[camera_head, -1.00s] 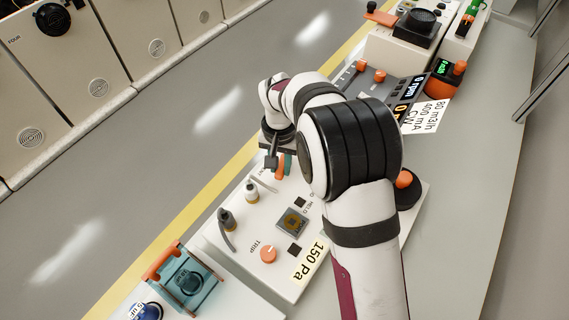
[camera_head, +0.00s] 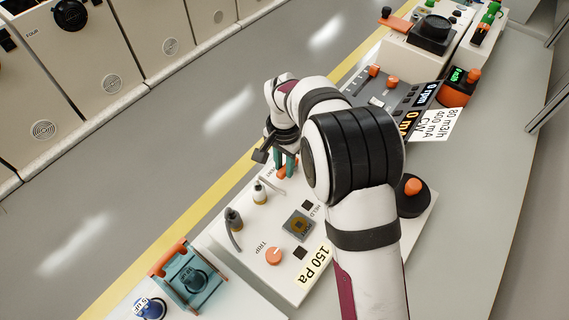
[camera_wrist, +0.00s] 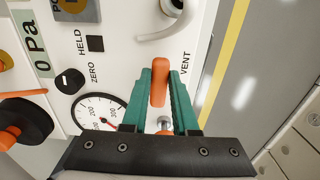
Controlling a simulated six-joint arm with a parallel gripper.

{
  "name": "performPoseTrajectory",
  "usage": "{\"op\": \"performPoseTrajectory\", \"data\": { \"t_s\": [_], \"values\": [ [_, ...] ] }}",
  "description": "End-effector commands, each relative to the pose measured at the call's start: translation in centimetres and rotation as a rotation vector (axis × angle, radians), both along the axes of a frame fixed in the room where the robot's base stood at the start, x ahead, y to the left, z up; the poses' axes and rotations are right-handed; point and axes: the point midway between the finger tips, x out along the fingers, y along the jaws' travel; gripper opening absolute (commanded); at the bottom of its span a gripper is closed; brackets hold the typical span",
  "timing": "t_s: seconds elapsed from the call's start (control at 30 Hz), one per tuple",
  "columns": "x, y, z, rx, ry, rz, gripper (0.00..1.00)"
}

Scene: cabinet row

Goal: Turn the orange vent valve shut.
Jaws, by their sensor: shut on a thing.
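The orange vent valve handle (camera_wrist: 159,82) stands on the white panel beside the printed word VENT, in the wrist view. My gripper (camera_wrist: 159,78) has a teal finger on each side of it and is shut on it. The handle lies lengthwise between the fingers. A silver stem (camera_wrist: 165,123) shows behind it, between the fingers. In the head view my gripper (camera_head: 287,165) is low at the panel's far edge, partly hidden by my own arm. A bit of the orange handle (camera_head: 281,170) shows beside the fingers.
A round gauge (camera_wrist: 100,112) with a red needle sits left of my fingers, and a curved grey pipe (camera_wrist: 170,28) beyond them. The panel also bears an orange TRIP knob (camera_head: 274,256) and a 150 Pa label (camera_head: 313,267). The grey floor (camera_head: 150,170) is clear.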

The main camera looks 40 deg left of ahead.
Motion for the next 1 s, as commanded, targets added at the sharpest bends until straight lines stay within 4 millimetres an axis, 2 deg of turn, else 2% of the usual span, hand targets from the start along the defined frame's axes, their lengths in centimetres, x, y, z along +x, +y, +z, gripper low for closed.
{"op": "performPoseTrajectory", "data": {
  "t_s": [0.17, 0.2, 0.37, 0.63, 0.73, 0.87, 1.0],
  "values": [
    [0.1, 0.0, 0.1, 0.003, -0.002, -0.002, 0.0],
    [0.1, 0.0, 0.1, 0.003, -0.002, -0.002, 0.29],
    [0.1, 0.0, 0.1, 0.002, -0.001, -0.001, 0.57],
    [0.0, 0.0, 0.1, 0.001, -0.001, 0.0, 0.57],
    [0.0, 0.1, 0.8, 0.002, -0.001, -0.001, 0.57],
    [0.1, 0.1, 3.8, 0.006, -0.005, 0.0, 0.57],
    [0.1, 0.1, 8.4, 0.007, -0.004, -0.001, 0.57]
  ]
}}
